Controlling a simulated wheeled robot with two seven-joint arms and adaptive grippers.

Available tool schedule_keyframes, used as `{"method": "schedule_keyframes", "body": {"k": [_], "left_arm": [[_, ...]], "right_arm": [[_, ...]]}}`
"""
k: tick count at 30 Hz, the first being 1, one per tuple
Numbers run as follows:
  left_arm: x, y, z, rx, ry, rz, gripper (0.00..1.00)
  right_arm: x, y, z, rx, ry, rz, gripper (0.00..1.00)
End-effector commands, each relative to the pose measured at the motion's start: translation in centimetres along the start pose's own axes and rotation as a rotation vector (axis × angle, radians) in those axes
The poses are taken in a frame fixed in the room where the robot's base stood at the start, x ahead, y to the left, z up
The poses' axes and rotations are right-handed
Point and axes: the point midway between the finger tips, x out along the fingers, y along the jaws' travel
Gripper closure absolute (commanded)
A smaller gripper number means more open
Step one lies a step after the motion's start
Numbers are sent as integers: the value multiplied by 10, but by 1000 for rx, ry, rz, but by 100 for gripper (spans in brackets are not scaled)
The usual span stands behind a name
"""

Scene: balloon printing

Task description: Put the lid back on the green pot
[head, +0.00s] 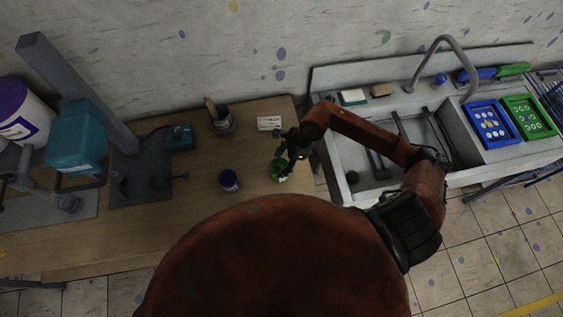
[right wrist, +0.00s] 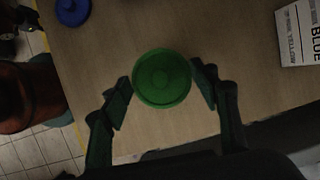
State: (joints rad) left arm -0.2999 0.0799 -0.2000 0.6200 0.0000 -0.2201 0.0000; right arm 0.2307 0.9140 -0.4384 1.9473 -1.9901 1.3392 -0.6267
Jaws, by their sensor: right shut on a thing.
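The green pot (head: 278,170) stands on the wooden table near its right end, partly covered by my right gripper. My right gripper (head: 290,153) is directly over it, pointing down. In the right wrist view, the round green lid (right wrist: 162,78) with its raised centre lies between the two fingertips, which are shut on it. The lid hides the pot in that view. I cannot tell whether the lid touches the pot's rim. My left gripper is not in view.
A blue pot (head: 229,180) stands left of the green one. A white label card (head: 269,123) and a dark cup with brushes (head: 220,120) are behind. A sink (head: 350,150) adjoins on the right. The table front (head: 190,205) is clear.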

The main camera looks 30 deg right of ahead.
Motion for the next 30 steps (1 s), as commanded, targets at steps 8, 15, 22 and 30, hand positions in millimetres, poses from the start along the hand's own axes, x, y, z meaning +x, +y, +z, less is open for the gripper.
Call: {"method": "schedule_keyframes", "body": {"k": [8, 15, 22, 30], "left_arm": [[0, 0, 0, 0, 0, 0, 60], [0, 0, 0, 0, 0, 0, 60], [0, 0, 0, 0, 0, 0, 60], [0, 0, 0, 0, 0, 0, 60]], "right_arm": [[0, 0, 0, -1, 0, 0, 37], [0, 0, 0, -1, 0, 0, 24], [0, 0, 0, -1, 0, 0, 19], [0, 0, 0, -1, 0, 0, 7]]}}
